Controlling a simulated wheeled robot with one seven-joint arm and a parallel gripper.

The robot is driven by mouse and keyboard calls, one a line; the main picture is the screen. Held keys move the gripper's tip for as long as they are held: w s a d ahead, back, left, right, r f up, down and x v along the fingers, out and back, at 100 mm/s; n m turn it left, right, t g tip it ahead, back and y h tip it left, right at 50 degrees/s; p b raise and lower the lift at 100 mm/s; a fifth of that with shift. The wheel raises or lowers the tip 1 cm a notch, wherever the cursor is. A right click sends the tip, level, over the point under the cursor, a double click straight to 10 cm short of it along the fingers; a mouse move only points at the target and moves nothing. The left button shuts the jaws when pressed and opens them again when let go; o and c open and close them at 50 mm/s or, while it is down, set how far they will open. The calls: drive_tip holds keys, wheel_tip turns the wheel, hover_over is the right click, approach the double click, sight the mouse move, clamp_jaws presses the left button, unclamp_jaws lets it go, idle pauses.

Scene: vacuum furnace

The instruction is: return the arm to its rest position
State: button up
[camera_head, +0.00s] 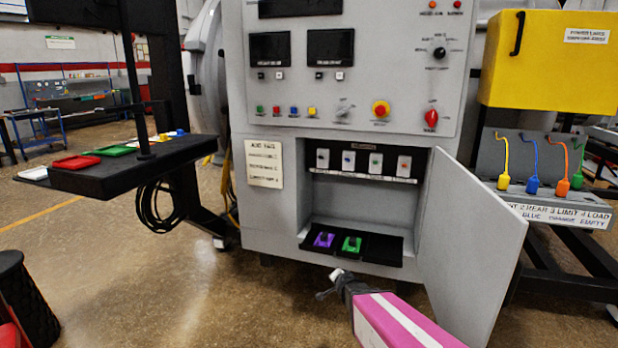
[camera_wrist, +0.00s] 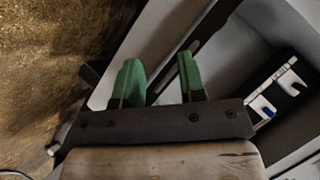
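My gripper (camera_wrist: 160,78) shows in the wrist view with its two green fingers apart. I see nothing between them. In the head view, my arm, pink with a white stripe, reaches in from the lower edge. The dark end with my gripper (camera_head: 329,286) is in front of the cabinet, below its open compartment and left of the open door (camera_head: 472,250). The finger details are too small to tell there. The wrist view shows pale panels beyond the fingers and floor at the left.
The grey control cabinet (camera_head: 272,212) has a black tray (camera_head: 385,247) holding a purple piece (camera_head: 324,240) and a green piece (camera_head: 352,244). A black shelf (camera_head: 120,172) with coloured trays stands left. Colored hooked pieces (camera_head: 503,165) sit on a right-hand rack. Open floor lies left.

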drive_tip(key=s+d+r+n+g, duration=0.2)
drive_tip(key=s+n+g, duration=0.1)
drive_tip(key=s, duration=0.3)
drive_tip(key=s+d+r+n+g+h, duration=0.1)
drive_tip(key=s+d+r+n+g, duration=0.1)
drive_tip(key=s, duration=0.5)
drive_tip(key=s+d+r+n+g, duration=0.2)
drive_tip(key=s+d+n+g, duration=0.1)
drive_tip(key=s+g, duration=0.3)
drive_tip(key=shift+s+n+g, duration=0.15)
drive_tip(key=shift+n+g, duration=0.15)
drive_tip(key=shift+n, duration=0.3)
